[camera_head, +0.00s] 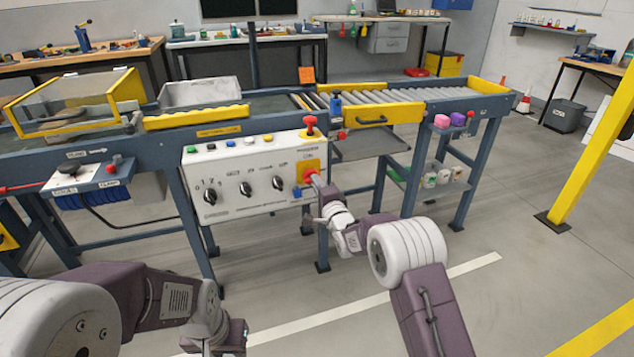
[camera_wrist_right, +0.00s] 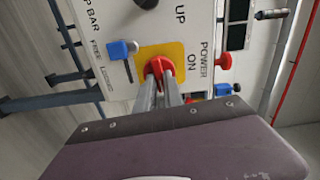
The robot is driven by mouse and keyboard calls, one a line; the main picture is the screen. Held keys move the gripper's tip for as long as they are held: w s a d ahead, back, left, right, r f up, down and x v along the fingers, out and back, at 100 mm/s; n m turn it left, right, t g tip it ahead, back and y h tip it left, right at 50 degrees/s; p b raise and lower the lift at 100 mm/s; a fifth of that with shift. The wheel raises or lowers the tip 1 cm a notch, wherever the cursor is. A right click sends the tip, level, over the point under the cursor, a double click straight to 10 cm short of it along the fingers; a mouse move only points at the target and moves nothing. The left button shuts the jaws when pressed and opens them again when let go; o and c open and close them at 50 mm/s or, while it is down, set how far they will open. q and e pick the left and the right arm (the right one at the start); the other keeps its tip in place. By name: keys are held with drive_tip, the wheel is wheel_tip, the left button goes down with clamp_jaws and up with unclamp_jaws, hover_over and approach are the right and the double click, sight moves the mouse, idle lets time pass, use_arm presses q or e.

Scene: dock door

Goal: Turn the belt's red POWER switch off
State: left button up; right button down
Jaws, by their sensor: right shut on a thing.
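The red POWER switch (camera_head: 309,174) sits on a yellow plate at the right end of the white control panel (camera_head: 235,172). In the right wrist view the switch (camera_wrist_right: 158,67) shows red between the fingertips, with "POWER" and "ON" printed beside its yellow plate (camera_wrist_right: 176,52). My right gripper (camera_head: 313,178) reaches the panel, and its two grey fingers (camera_wrist_right: 158,85) are shut on the switch. The fingers hide part of it. My left gripper (camera_head: 218,340) hangs low at the bottom of the head view, away from the panel; its fingers do not show clearly.
A red button (camera_head: 310,122) stands on the panel's top right. Several black knobs and a blue switch (camera_wrist_right: 121,49) are close by. The conveyor (camera_head: 365,98) runs behind. A small side box (camera_head: 75,178) with a black knob is at left. The floor in front is clear.

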drive_tip(key=shift+f+m, duration=0.1)
drive_tip(key=shift+m, duration=0.5)
drive_tip(key=c, duration=1.5)
unclamp_jaws()
drive_tip(key=shift+o, duration=0.2)
drive_tip(key=b+v, duration=0.6)
drive_tip(key=v, duration=0.3)
drive_tip(key=shift+b, duration=0.35)
